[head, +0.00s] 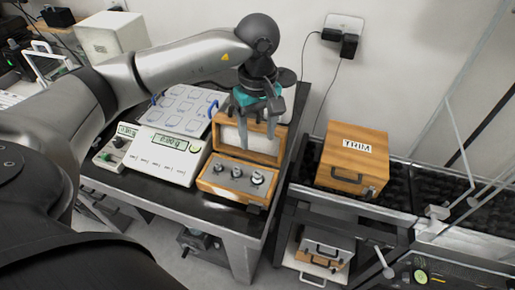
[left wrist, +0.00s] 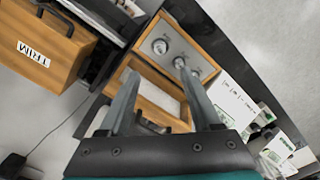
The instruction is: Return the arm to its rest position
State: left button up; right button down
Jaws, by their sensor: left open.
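My left gripper (head: 257,142) hangs pointing down above an open wooden weight box (head: 232,192) on the dark table. Its fingers are apart with nothing between them. The box's lid stands raised at the back, partly behind the fingers. Metal weights (head: 257,178) stand in the grey insert of the box. In the left wrist view the two fingers (left wrist: 158,72) reach over the box (left wrist: 205,38), and a weight (left wrist: 160,46) shows beyond them. My left arm crosses the head view from the left. My right gripper is not in view.
A white balance (head: 165,155) stands left of the box, with a tray of clear square compartments (head: 183,105) behind it. A wooden TRIM case (head: 352,160) sits on the stand to the right. A gap separates the table and the stand.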

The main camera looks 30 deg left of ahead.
pick_arm(q)
jog(key=shift+r, duration=0.95)
